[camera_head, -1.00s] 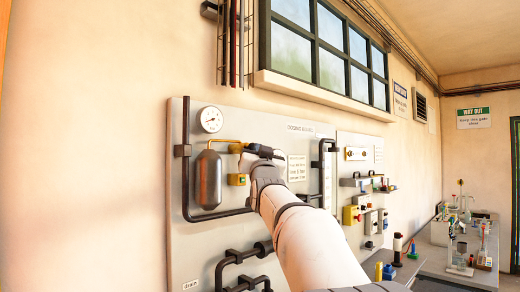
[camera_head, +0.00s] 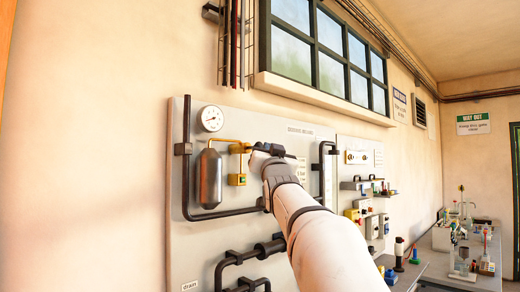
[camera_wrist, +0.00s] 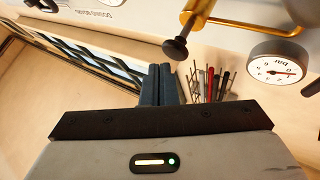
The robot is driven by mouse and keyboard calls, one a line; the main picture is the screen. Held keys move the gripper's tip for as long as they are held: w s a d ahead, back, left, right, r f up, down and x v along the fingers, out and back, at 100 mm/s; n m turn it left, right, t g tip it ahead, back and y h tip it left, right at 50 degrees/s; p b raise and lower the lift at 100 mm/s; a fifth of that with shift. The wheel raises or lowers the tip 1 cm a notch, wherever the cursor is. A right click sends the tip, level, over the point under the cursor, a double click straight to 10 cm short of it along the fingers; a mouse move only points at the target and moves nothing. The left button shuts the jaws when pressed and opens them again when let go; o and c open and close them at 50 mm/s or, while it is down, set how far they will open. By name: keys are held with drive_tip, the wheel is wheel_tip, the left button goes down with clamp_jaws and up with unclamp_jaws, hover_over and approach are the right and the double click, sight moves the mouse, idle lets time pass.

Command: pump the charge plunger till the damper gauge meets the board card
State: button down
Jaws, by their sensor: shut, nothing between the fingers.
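The charge plunger is a brass body with a black round knob (camera_wrist: 176,48) in the wrist view; in the head view its brass body (camera_head: 239,147) shows just left of my gripper. My gripper (camera_wrist: 160,84) has its two dark fingers together, empty, beside the knob and apart from it in the wrist view. In the head view my gripper (camera_head: 262,150) is at the board. The round white damper gauge (camera_head: 211,118) is above the grey damper bottle (camera_head: 208,178); the wrist view shows its bar dial (camera_wrist: 275,70) upside down. A pale card (camera_head: 302,168) is partly hidden behind my wrist; its text is unreadable.
A yellow valve block (camera_head: 237,179) sits below the plunger. Dark pipes (camera_head: 240,212) run around the bottle and lower board (camera_head: 190,250). A window ledge (camera_head: 320,100) juts out above. A bench with bottles (camera_head: 465,262) stands to the right.

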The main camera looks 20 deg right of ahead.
drive_tip(key=s, duration=0.1)
drive_tip(key=s+d, duration=0.1)
drive_tip(key=s, duration=0.2)
drive_tip(key=shift+s+d+b, duration=0.35)
drive_tip(key=shift+s, duration=0.05)
idle(0.6)
drive_tip(key=s+a+f+n+g+y, duration=0.1)
drive_tip(key=a+f+g, duration=0.2)
drive_tip(key=f, duration=0.6)
drive_tip(key=s+a+f+g+y, duration=0.1)
drive_tip(key=a+f+g, duration=0.2)
drive_tip(key=f, duration=0.7)
drive_tip(key=s+a+f+n+g+y, duration=0.1)
drive_tip(key=s+a+f+g+y, duration=0.2)
drive_tip(key=f, duration=0.6)
drive_tip(key=s+a+f+n+g+y, duration=0.1)
drive_tip(key=s+a+f+g, duration=0.4)
drive_tip(key=s+f, duration=0.6)
drive_tip(key=s+a+f+n+g+y, duration=0.1)
drive_tip(key=s+a+f+n+g, duration=0.2)
drive_tip(key=s+f, duration=0.7)
drive_tip(key=a+f+g, duration=0.2)
drive_tip(key=a+f, duration=0.1)
drive_tip(key=f, duration=0.2)
drive_tip(key=shift+s+a+g, duration=0.3)
drive_tip(key=shift+s+a, duration=0.05)
drive_tip(key=shift+s, duration=0.05)
